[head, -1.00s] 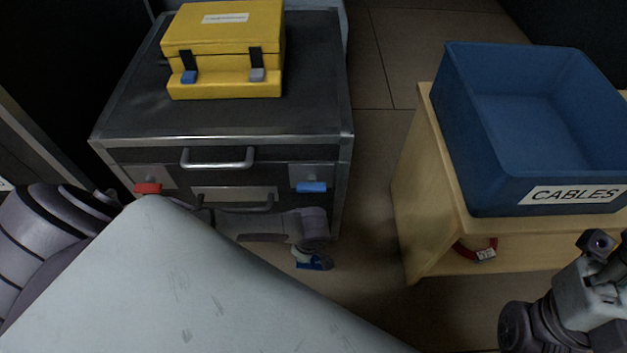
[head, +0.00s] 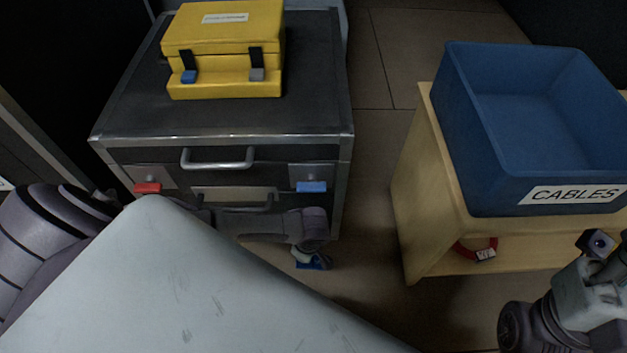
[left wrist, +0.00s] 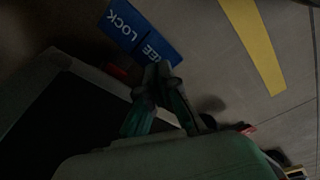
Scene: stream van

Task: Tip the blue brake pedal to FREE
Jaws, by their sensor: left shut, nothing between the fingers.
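The blue brake pedal (left wrist: 140,34) lies low over the floor in the left wrist view, with a LOCK end and a FREE end. In the head view only a small blue piece of it (head: 312,263) shows beside the end of my left arm, below the drawer cabinet. My left gripper (left wrist: 159,72) is shut and empty. Its fingertips are at the FREE end and hide part of that word; I cannot tell if they touch it. My right gripper (head: 597,285) is partly in view at the lower right; its fingers do not show.
The dark cabinet (head: 120,110) has a red tab (head: 147,188) and a blue tab (head: 311,187) and carries a yellow case (head: 222,88). A blue CABLES bin (head: 480,195) stands on a wooden stand (head: 425,215) to the right. A pale panel (head: 190,290) hides the lower left.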

